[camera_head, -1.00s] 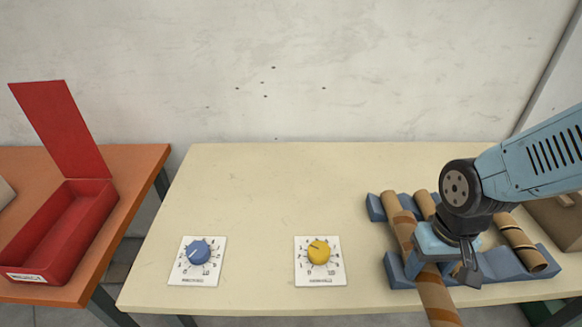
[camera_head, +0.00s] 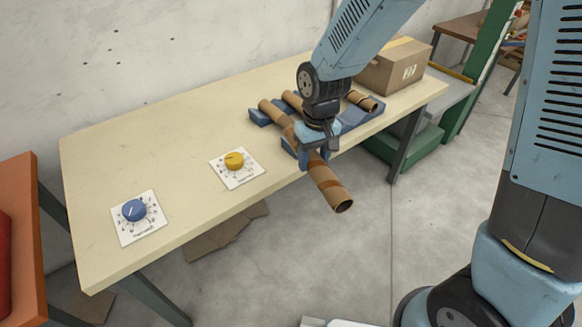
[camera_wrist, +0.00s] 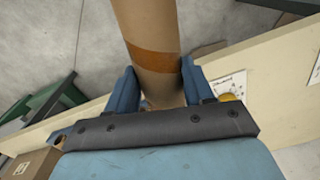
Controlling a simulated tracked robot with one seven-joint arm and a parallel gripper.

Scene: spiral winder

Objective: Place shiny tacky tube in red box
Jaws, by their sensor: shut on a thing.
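My gripper (camera_head: 317,150) is shut on a long brown cardboard tube (camera_head: 328,184) with a darker orange-brown band. The tube juts past the front edge of the cream table, and its other end lies towards the blue rack (camera_head: 358,115). I cannot tell if it still touches the rack. In the wrist view the tube (camera_wrist: 150,25) runs between the two blue fingers (camera_wrist: 157,88). Other tubes (camera_head: 362,100) (camera_head: 291,99) lie on the rack. Only a sliver of the red box (camera_head: 4,265) shows at the left edge.
The cream table (camera_head: 150,135) carries a blue dial (camera_head: 134,210) and a yellow dial (camera_head: 234,161). A cardboard box (camera_head: 395,66) stands at its back right. An orange table (camera_head: 22,215) is at far left. Much of the cream table's left and back is bare.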

